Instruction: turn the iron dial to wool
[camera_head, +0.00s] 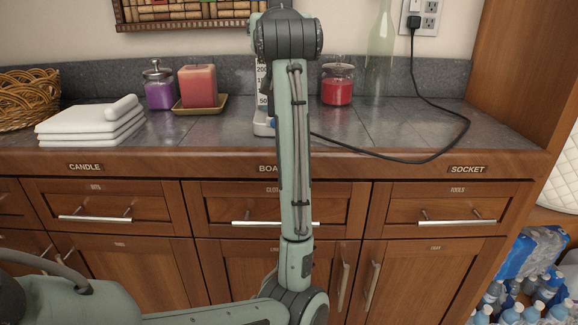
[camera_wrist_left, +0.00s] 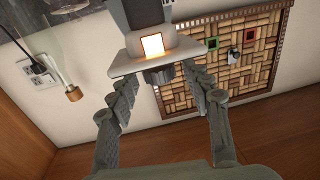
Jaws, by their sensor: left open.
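In the head view my left arm stands in front of the iron (camera_head: 262,122) and hides most of it. In the left wrist view, which looks upside down, a pale body with a lit orange panel (camera_wrist_left: 152,45) is seen close up, probably the iron. A dark round knob (camera_wrist_left: 160,75), likely the dial, sticks out between the fingers. My left gripper (camera_wrist_left: 158,84) is open, one finger on each side of the knob. Contact cannot be told. My right gripper is not in view.
A black cord (camera_head: 440,154) runs across the counter to a wall socket (camera_head: 421,20). Folded white towels (camera_head: 90,125), a purple jar (camera_head: 159,92), a candle (camera_head: 198,86), a red jar (camera_head: 337,86) and a clear bottle (camera_head: 380,60) stand around. A cork board (camera_wrist_left: 220,60) hangs behind.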

